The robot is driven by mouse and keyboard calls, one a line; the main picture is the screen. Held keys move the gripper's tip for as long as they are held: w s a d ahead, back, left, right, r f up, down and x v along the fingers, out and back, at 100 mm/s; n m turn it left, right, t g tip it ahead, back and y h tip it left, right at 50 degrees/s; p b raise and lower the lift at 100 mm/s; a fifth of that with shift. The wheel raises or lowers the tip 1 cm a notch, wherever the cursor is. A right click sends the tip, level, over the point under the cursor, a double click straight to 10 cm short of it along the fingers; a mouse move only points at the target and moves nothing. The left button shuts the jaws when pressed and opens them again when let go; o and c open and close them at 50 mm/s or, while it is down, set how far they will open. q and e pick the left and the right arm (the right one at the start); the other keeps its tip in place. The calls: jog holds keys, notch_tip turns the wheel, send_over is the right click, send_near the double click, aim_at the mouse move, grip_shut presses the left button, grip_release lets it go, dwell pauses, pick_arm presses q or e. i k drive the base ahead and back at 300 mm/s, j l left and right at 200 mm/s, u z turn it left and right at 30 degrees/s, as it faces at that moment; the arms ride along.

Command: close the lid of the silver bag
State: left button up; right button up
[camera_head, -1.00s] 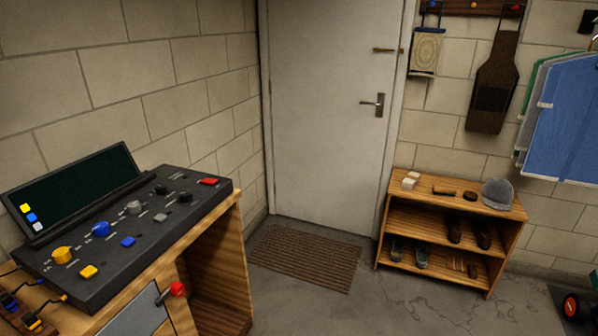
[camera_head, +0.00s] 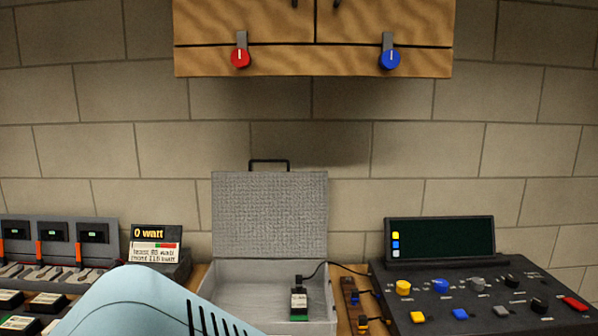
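The silver bag (camera_head: 225,290) is a grey hard case on the workbench, in the lower middle of the head view. Its textured lid (camera_head: 269,215) stands upright at the back, so the case is open. A black handle (camera_head: 269,162) sits on the lid's top edge. A small black-and-green battery (camera_head: 299,300) with a white label is inside the case at the right, and a black cable runs from it over the right side. A light blue part of my own body covers the case's lower left. Neither gripper is in view.
A control console (camera_head: 470,295) with coloured knobs and a dark screen stands to the right. A charger rack (camera_head: 58,245) and a "0 watt" display (camera_head: 156,234) are to the left. The wall is close behind.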

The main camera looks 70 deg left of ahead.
aim_at(255, 214)
jog(key=u, duration=0.45)
jog(key=k+u, duration=0.1)
jog(key=u, duration=0.35)
jog(key=j+u, duration=0.1)
jog(key=u, duration=0.35)
jog(key=k+u, duration=0.1)
jog(key=u, duration=0.35)
jog(key=j+u, duration=0.1)
jog(key=u, duration=0.35)
